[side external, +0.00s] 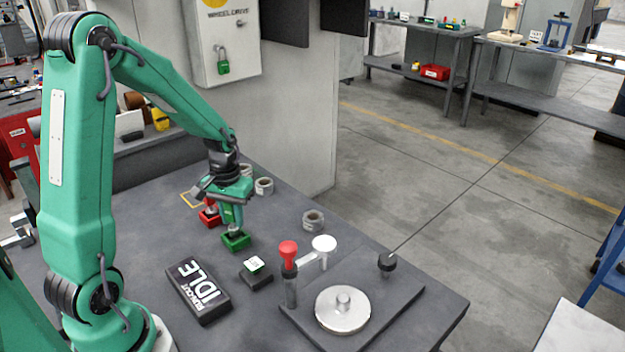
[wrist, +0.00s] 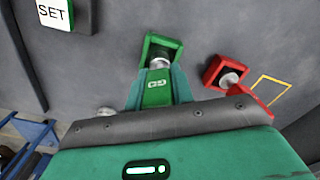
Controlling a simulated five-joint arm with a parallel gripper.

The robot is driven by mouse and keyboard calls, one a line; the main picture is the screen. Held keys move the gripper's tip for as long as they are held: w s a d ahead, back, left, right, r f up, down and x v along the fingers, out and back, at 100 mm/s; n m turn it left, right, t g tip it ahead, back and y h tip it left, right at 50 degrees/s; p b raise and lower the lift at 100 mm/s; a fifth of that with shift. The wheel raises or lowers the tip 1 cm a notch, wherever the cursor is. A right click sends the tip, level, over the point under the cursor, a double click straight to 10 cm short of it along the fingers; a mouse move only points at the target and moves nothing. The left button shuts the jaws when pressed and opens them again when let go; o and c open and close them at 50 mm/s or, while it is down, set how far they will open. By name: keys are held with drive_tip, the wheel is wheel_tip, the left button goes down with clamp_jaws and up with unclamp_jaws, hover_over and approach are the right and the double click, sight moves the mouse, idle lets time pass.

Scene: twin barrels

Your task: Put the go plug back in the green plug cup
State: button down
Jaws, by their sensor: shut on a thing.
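The green go plug (wrist: 157,88), marked GO, has a silver end. My gripper (wrist: 158,84) is shut on its green body. In the side external view, my gripper (side external: 232,208) points down over the green plug cup (side external: 236,242), which stands on the bench. In the wrist view, the plug's silver end lies at the mouth of the green plug cup (wrist: 163,40). I cannot tell how far inside it is. The cup's floor is partly hidden by the plug.
A red cup (wrist: 211,70) with a red plug (wrist: 248,93) is close beside. A SET block (side external: 256,271), an IDLE read-out (side external: 198,290) and a plate with a red-knobbed lever (side external: 289,254) stand nearer the front. Grey rolls (side external: 313,220) lie on the bench.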

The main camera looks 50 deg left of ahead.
drive_tip(key=shift+f, duration=0.95)
drive_tip(key=c, duration=1.1)
unclamp_jaws()
drive_tip(key=shift+r, duration=0.1)
drive_tip(key=shift+r, duration=3.85)
